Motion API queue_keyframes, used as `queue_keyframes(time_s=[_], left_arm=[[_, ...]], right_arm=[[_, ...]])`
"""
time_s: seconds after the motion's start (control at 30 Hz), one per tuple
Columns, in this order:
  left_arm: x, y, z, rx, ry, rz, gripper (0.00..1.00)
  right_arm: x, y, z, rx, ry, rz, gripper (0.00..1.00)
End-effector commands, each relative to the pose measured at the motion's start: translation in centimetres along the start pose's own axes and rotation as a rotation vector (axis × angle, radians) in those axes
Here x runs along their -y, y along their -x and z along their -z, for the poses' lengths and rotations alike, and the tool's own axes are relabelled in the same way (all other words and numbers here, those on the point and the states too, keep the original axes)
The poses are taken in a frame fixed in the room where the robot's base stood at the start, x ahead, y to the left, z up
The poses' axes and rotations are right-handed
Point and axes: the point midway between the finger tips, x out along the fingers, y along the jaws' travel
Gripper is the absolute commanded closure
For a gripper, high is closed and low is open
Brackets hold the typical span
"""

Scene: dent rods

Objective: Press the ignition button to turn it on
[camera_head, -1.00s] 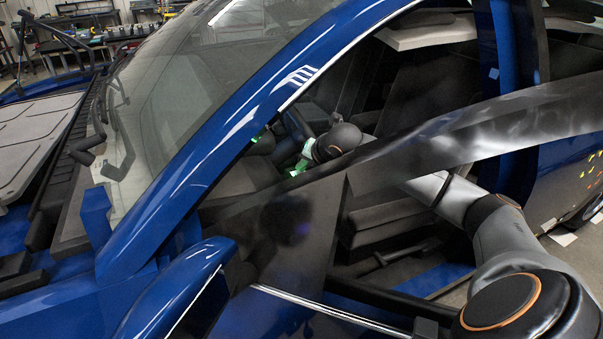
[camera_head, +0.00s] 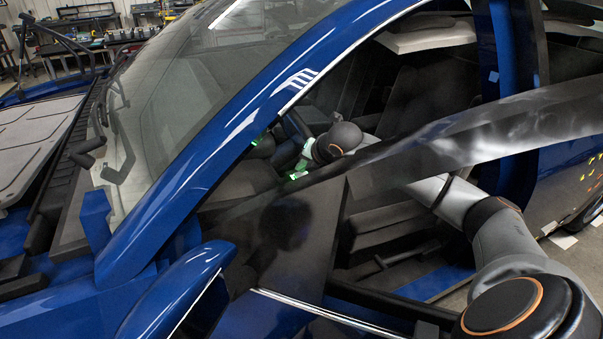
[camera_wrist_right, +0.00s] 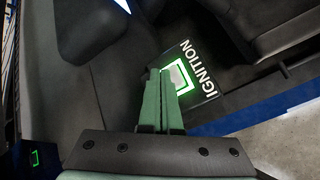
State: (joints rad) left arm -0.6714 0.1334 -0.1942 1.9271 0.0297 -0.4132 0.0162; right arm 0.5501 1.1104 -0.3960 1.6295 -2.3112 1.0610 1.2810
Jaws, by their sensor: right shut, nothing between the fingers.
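The ignition button (camera_wrist_right: 184,80) is a pale square with a bright green frame, on a dark panel in the right wrist view. The white word IGNITION (camera_wrist_right: 197,68) is printed beside it. My right gripper (camera_wrist_right: 160,72) is shut and empty, with its green fingers together. Its fingertips are right beside the button and overlap its left edge in the picture; I cannot tell whether they touch it. In the head view my right gripper (camera_head: 300,170) is inside the blue car, partly hidden by the door frame. My left gripper is not in view.
The blue windshield pillar (camera_head: 215,150), the dark door window (camera_head: 285,230) and the side mirror (camera_head: 185,290) stand around my right arm, which reaches in through the door opening. A dark seat (camera_head: 385,220) is below the arm. Workbenches (camera_head: 110,40) are far back.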

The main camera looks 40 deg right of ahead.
Motion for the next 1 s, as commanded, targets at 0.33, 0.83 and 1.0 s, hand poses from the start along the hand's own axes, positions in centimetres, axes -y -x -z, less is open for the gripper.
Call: queue_keyframes(time_s=[0.33, 0.83, 1.0], left_arm=[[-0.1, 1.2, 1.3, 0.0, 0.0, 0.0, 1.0], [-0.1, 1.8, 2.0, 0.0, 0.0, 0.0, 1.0], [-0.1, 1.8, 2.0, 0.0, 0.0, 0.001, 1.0]], right_arm=[[-1.9, 2.5, -1.9, 0.003, -0.001, -0.001, 1.0], [-2.9, 4.0, -2.9, 0.001, 0.0, -0.001, 1.0], [-2.9, 4.0, -2.9, 0.001, 0.0, 0.0, 1.0]])
